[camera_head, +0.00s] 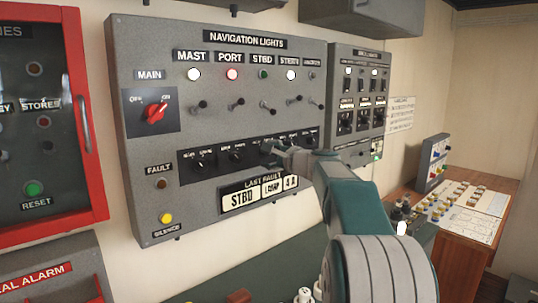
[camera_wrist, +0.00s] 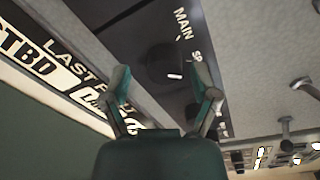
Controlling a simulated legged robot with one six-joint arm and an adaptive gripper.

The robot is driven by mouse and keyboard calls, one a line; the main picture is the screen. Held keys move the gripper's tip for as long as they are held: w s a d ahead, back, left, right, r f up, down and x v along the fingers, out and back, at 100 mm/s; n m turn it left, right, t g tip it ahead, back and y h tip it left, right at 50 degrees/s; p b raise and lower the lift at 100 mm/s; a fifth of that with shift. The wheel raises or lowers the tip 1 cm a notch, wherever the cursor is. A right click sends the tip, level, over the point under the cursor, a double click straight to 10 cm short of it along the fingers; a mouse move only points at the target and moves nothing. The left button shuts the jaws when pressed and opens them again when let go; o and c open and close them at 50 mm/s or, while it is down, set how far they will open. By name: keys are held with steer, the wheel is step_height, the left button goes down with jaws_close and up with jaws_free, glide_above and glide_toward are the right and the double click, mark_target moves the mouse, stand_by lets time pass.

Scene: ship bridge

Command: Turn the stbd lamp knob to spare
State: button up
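The navigation lights panel (camera_head: 150,60) fills the middle of the head view. Its lower dark strip carries a row of small knobs with position labels. My gripper (camera_head: 268,149) reaches this strip below the STBD column and covers the stbd lamp knob there. In the wrist view a dark round knob (camera_wrist: 163,62) with a short white mark sits between the two fingertips of my gripper (camera_wrist: 163,82). The fingers are spread, with gaps to the knob. A MAIN label and part of a second label starting "SP" show beside it. Which label the mark points to is unclear.
Toggle switches (camera_head: 267,107) stick out above the knob row. The last fault display (camera_head: 258,191) below reads STBD LAMP. A neighbouring knob (camera_head: 236,156) is close on the left. A red-framed cabinet (camera_head: 90,100) stands at left, a wooden desk (camera_head: 460,255) at right.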

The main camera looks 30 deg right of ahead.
steer(key=shift+r, duration=0.1)
steer(key=s+d, duration=0.2)
steer(key=s, duration=0.9)
steer(key=shift+s+r, duration=0.25)
steer(key=shift+s, duration=0.1)
